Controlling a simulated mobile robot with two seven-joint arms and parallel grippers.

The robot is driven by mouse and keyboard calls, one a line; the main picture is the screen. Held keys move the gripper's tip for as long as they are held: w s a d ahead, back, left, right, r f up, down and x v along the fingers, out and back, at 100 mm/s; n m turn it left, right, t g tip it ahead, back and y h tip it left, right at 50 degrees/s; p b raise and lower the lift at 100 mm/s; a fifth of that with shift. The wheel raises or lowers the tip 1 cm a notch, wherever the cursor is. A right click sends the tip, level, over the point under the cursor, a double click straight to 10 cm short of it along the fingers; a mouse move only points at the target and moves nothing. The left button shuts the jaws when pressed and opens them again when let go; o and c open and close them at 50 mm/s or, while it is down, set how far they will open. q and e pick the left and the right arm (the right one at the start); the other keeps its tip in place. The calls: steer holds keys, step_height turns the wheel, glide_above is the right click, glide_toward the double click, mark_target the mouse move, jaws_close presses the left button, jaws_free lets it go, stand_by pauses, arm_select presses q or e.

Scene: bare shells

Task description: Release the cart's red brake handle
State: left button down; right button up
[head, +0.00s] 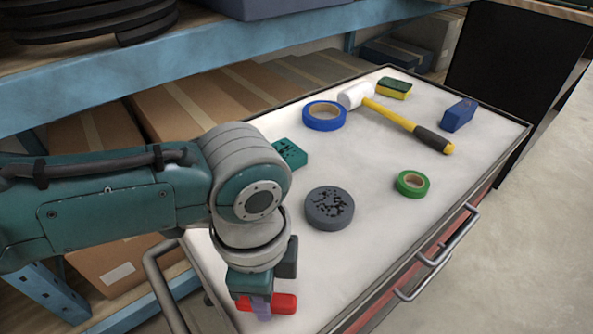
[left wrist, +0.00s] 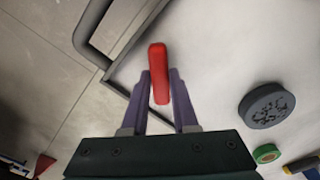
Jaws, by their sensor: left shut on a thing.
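The red brake handle (head: 284,303) is a short rounded bar at the near left corner of the cart's white top (head: 360,245). My left gripper (head: 261,306) reaches down over it, shut on it. In the left wrist view the red handle (left wrist: 158,60) stands between the two purple fingers of my left gripper (left wrist: 160,75), and its far end sticks out past them. The wrist hides part of the handle in the head view. My right gripper is not in view.
On the cart top are a grey disc (head: 329,209), a green tape roll (head: 412,184), a blue tape roll (head: 323,116), a mallet (head: 408,123), a blue block (head: 458,115), a sponge (head: 394,88) and a teal block (head: 291,153). A bent push bar (head: 158,280) and shelving with boxes are at left.

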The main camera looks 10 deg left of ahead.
arm_select(q)
steer(key=n+p, duration=0.2)
steer(key=n, duration=0.2)
steer(key=shift+r+n, duration=0.15)
steer(key=shift+n, duration=0.15)
steer(key=shift+n+p, duration=0.85)
steer(key=shift+n, duration=0.95)
steer(key=c, duration=0.7)
jaws_free()
step_height(320, 180, up, 10)
steer(key=p, duration=0.5)
